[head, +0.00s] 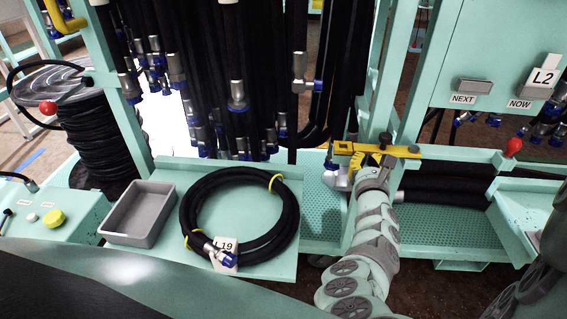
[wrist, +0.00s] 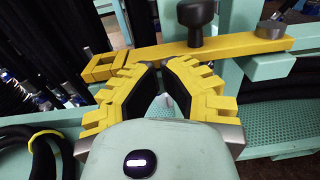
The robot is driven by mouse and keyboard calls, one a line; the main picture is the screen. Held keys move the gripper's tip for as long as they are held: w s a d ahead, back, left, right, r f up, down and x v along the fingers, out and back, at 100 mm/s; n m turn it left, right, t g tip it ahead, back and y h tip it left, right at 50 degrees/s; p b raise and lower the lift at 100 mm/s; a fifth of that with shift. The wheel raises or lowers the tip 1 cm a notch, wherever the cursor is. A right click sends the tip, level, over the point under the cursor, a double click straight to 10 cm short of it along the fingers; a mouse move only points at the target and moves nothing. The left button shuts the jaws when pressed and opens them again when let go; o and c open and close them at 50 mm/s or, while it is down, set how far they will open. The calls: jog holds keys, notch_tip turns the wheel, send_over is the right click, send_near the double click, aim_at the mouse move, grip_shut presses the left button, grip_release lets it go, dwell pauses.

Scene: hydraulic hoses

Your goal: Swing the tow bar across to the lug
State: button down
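The tow bar (head: 400,151) is a flat yellow bar lying across the cart's turquoise frame, beyond my gripper. In the wrist view the bar (wrist: 232,48) has a square open loop at its left end, an upright black knob (wrist: 202,22) near its middle and a grey round fitting (wrist: 270,30) at its right end, over a turquoise block. My gripper (wrist: 160,70), with yellow segmented fingers and dark pads, also shows in the head view (head: 366,160). Its fingertips are a little apart just short of the bar, left of the knob, with nothing visible between them. I cannot pick out the lug.
A coiled black hose (head: 290,215) tagged L19 lies on a turquoise tray, beside a grey bin (head: 140,213). Many black hoses (head: 205,70) hang behind. Thick hoses (head: 445,190) lie right of my arm. A red knob (head: 512,146) stands at the right.

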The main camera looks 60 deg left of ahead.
jog(key=shift+d+f+h, duration=0.15)
jog(key=shift+f+h, duration=0.15)
jog(key=shift+f, duration=0.3)
jog(key=shift+s+d+r, duration=0.25)
jog(key=shift+s+r, duration=0.15)
jog(key=shift+r, duration=0.1)
jog(key=v, duration=0.7)
jog(key=shift+w, duration=0.15)
